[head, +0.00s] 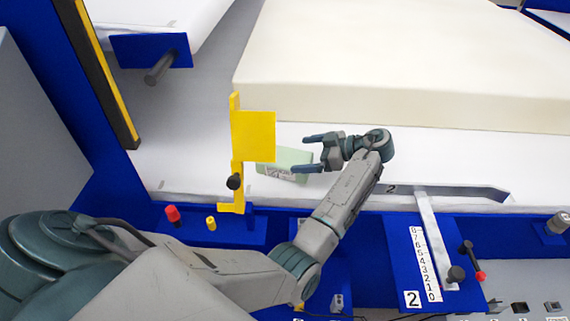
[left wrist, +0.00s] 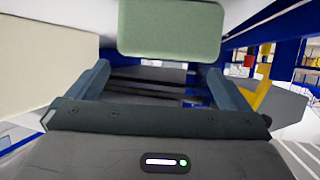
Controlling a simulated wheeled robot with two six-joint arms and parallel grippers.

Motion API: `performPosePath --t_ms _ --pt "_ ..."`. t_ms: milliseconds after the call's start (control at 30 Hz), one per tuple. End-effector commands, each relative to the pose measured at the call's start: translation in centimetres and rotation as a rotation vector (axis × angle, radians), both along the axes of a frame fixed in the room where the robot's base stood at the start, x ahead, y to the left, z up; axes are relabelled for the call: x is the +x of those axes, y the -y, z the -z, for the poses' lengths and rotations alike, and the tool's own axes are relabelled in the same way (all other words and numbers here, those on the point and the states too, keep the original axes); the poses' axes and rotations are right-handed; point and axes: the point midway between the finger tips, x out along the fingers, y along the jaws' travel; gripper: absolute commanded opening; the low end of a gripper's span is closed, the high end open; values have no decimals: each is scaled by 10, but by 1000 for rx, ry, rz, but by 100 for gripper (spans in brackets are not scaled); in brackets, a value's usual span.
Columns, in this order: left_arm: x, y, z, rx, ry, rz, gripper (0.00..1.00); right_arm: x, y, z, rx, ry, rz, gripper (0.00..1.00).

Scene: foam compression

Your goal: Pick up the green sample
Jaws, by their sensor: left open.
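The green sample (head: 283,158) is a pale green block with a printed label, lying on the white surface just right of the yellow bracket, which hides its left end. My left gripper (head: 306,154) is open and empty at the sample's right end; its lower finger overlaps the sample in the head view. In the left wrist view the green sample (left wrist: 170,30) fills the top middle, beyond the open fingers of my left gripper (left wrist: 158,78). I cannot tell whether a finger touches it. My right gripper is not in view.
The yellow bracket (head: 253,137) stands close left of the sample. A large cream foam block (head: 400,65) lies behind. A numbered scale (head: 425,264) with a slider lever is at the front right. Red (head: 173,214) and yellow (head: 211,223) knobs sit on the blue front edge.

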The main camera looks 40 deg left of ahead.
Motion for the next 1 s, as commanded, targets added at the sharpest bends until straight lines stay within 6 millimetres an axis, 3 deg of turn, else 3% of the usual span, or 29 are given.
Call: performPosePath --t_ms 300,600,867,1000 --pt "-8 -14 7 2 -1 -1 100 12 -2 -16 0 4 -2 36" --pt "-18 -40 18 2 -2 -1 100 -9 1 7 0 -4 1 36" --pt "-19 -43 21 0 0 0 100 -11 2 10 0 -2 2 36" --pt "-19 -43 21 0 0 0 74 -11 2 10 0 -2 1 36"
